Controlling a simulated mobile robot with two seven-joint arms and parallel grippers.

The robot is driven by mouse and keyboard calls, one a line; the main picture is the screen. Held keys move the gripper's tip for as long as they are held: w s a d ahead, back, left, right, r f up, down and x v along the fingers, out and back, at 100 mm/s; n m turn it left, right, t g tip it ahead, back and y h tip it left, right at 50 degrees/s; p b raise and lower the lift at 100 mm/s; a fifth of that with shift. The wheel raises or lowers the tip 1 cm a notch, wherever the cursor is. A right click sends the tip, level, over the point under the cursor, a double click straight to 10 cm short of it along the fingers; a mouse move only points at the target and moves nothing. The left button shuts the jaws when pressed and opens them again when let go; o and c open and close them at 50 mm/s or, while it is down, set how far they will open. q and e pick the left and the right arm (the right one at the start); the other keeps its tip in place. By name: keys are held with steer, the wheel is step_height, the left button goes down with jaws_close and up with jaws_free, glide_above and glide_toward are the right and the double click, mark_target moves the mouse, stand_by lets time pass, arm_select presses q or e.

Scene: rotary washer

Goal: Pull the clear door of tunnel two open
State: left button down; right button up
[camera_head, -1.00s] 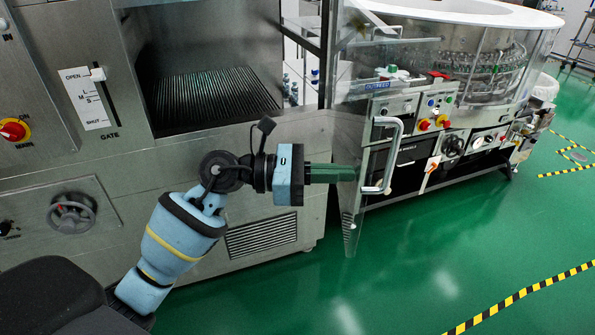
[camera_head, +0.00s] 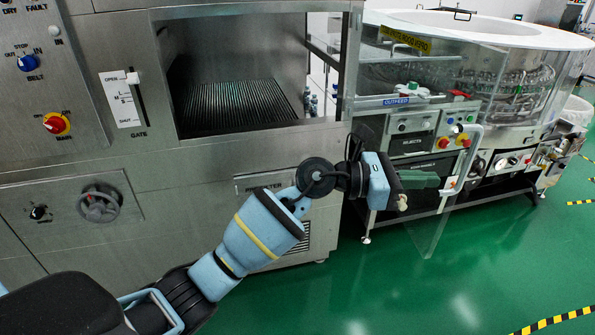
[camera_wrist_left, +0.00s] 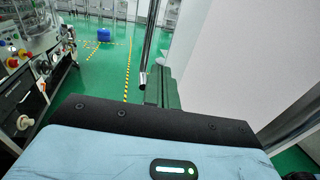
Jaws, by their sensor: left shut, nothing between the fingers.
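The clear door (camera_head: 432,222) stands swung out at the right side of the open metal tunnel (camera_head: 235,55), with the washer behind showing through it. Its upright metal handle (camera_head: 467,160) is near the door's outer edge. My left gripper (camera_head: 430,180), with green fingers, is shut and empty, pointing right with its tips close to the handle. I cannot tell whether they touch the handle or the panel. In the left wrist view a metal bar (camera_wrist_left: 149,45) runs down to the green fingers (camera_wrist_left: 160,88). My right gripper is not in view.
A round washer (camera_head: 490,75) with a white rim stands right of the tunnel, its control panels (camera_head: 420,125) behind the door. The tunnel front carries a gate slider (camera_head: 133,78), knobs and a handwheel (camera_head: 99,204). The green floor (camera_head: 480,270) in front is clear.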

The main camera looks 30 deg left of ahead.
mark_target(445, 178)
arm_select(q)
steer(key=x, duration=0.4)
steer(key=shift+w+d+f, duration=0.1)
steer(key=shift+w+f, duration=0.05)
steer(key=shift+w, duration=0.25)
steer(key=shift+d, duration=0.3)
steer(key=shift+a, duration=0.1)
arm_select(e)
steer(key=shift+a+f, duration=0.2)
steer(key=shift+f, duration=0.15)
arm_select(q)
steer(key=shift+a, duration=0.15)
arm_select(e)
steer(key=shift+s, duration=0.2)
